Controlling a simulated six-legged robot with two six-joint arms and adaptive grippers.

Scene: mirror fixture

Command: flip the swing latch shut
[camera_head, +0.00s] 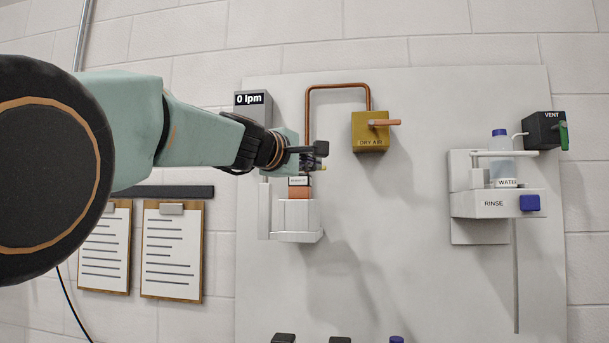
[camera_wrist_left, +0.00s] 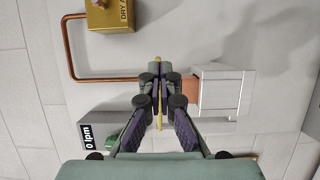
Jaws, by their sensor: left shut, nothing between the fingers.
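My left gripper (camera_head: 318,150) reaches in from the left to just above a white holder (camera_head: 298,218) on the wall panel. Its fingers (camera_wrist_left: 160,75) are shut and empty. My right gripper is in neither view.
A grey "0 lpm" box (camera_head: 256,107) is behind my left wrist. A copper pipe (camera_head: 338,86) runs to the yellow DRY AIR box (camera_head: 370,132). The RINSE holder (camera_head: 482,204) with its WATER bottle (camera_head: 502,168) is at right. The panel between is clear.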

